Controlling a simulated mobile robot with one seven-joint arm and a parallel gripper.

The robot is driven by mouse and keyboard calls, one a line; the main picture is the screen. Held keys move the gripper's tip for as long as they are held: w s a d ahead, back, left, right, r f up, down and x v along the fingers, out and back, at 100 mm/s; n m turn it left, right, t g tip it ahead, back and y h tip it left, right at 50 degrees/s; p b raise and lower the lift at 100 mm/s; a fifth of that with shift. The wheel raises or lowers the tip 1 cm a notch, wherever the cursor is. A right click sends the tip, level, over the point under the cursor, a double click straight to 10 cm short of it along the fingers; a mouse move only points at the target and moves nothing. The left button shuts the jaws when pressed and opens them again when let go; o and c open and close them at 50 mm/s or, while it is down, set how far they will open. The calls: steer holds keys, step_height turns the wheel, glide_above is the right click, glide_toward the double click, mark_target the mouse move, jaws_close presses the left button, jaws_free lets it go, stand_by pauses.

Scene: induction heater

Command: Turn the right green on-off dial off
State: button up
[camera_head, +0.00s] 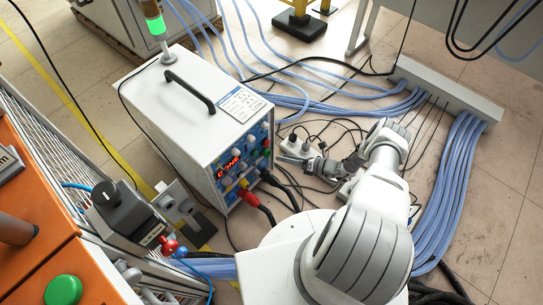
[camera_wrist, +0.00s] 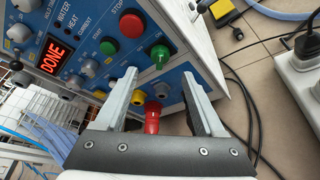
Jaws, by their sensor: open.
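The induction heater (camera_head: 185,105) is a white box with a blue front panel (camera_wrist: 88,50). In the wrist view the right green on-off dial (camera_wrist: 159,53) is on the panel's right part, below and right of a round red button (camera_wrist: 132,25). A smaller green button (camera_wrist: 107,46) is to its left. My gripper (camera_wrist: 160,74) is open and empty, its two fingers pointing at the panel. The dial shows just beyond the fingertips, between their lines; I cannot tell the exact gap. In the head view my gripper (camera_head: 298,153) is right of the panel.
A red display (camera_wrist: 53,56) reads DONE. A red plug (camera_wrist: 152,118) shows between my fingers, beside a yellow socket (camera_wrist: 138,97). Black cables and a white power strip (camera_wrist: 299,67) lie to the right. Blue hoses (camera_head: 445,190) cover much floor.

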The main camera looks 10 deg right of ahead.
mark_target(267, 154)
steer(key=b+x, duration=0.1)
steer(key=x, duration=0.5)
steer(key=shift+w+a, duration=0.2)
steer(key=shift+a, duration=0.15)
jaws_close()
